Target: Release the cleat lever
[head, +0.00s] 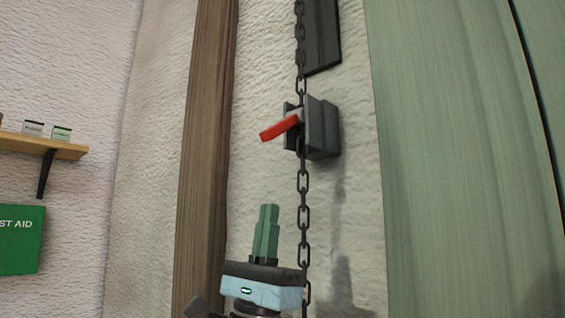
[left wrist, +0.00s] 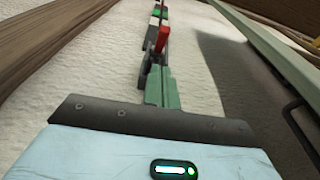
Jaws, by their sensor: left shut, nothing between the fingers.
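The cleat (head: 321,128) is a dark grey block on the pale wall. Its red lever (head: 279,128) sticks out to the left and slopes slightly down. A dark chain (head: 303,185) hangs through the cleat. My left gripper (head: 268,207) has green fingers pointing up, shut and empty, below the lever and apart from it, just left of the chain. In the left wrist view the shut green fingers (left wrist: 161,72) point toward the red lever (left wrist: 162,40), which shows just past their tips. The fingers hide part of the cleat and chain there. My right gripper is not in view.
A brown wooden post (head: 206,150) stands left of the chain. A green panel (head: 455,160) stands to the right. A dark plate (head: 321,38) is on the wall above the cleat. A shelf (head: 45,145) and a green first aid box (head: 20,240) are at far left.

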